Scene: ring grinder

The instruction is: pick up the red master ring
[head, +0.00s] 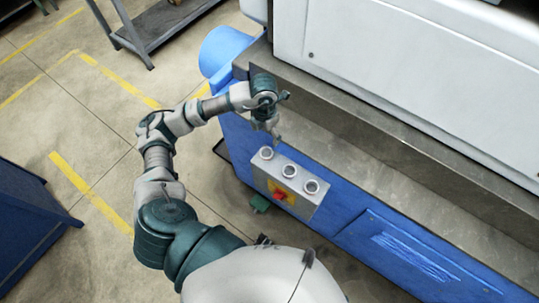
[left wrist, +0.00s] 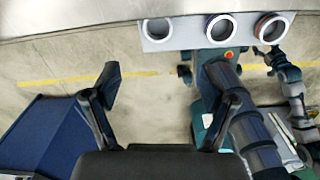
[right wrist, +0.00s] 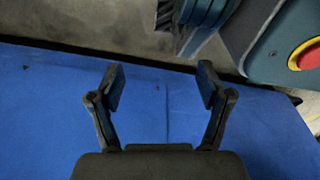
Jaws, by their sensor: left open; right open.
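The rings also show at the top of the left wrist view (left wrist: 157,30), (left wrist: 220,27), (left wrist: 270,27). My left gripper (head: 276,136) is open and empty, just beyond the leftmost ring in the head view. My right gripper (right wrist: 161,80) is open and empty, facing the blue machine front; it is hidden in the head view.
A grey machine ledge (head: 350,135) runs behind the box. A blue cabinet (head: 28,225) stands at left. The floor between is open.

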